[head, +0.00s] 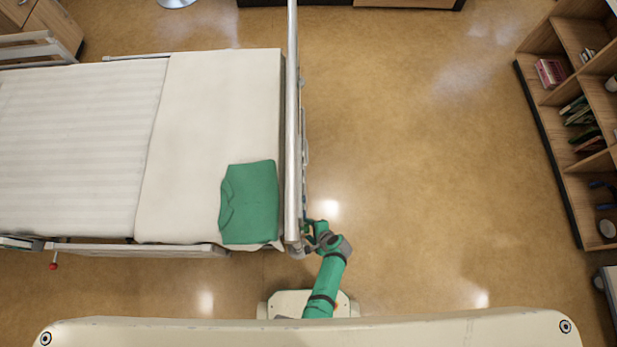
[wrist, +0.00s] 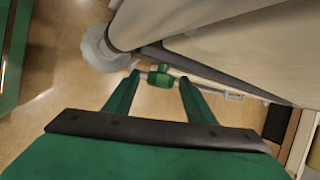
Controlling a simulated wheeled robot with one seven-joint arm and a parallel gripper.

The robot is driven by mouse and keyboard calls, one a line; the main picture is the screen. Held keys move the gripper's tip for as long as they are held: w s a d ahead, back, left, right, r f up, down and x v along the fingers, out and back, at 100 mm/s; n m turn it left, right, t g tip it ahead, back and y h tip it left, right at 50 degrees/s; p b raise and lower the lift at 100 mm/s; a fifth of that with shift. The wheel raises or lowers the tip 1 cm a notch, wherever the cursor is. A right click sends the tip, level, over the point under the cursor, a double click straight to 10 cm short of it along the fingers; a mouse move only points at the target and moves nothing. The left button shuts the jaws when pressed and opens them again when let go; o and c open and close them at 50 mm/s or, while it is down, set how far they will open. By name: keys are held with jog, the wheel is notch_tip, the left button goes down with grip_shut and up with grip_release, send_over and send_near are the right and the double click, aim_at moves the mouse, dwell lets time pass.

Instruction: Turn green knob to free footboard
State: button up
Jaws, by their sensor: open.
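The green knob (wrist: 160,76) shows in the wrist view on a thin metal rod under the bed end. My gripper (wrist: 158,82) is open, with its two green fingers on either side of the knob as seen in this view. I cannot tell whether either finger touches it. In the head view my gripper (head: 312,232) is at the near corner of the footboard (head: 292,130), which stands upright along the right end of the bed. The knob is hidden from the head view by the arm and the bed corner.
The bed (head: 210,110) has a folded green garment (head: 250,200) near the footboard. A side rail (head: 140,250) runs along its near side, with a small red knob (head: 54,266) at left. Shelves (head: 570,110) stand at right. The floor between is clear.

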jog(key=v, duration=1)
jog(key=shift+s+r, duration=0.25)
jog(key=shift+r, duration=0.05)
jog(key=shift+d, duration=0.15)
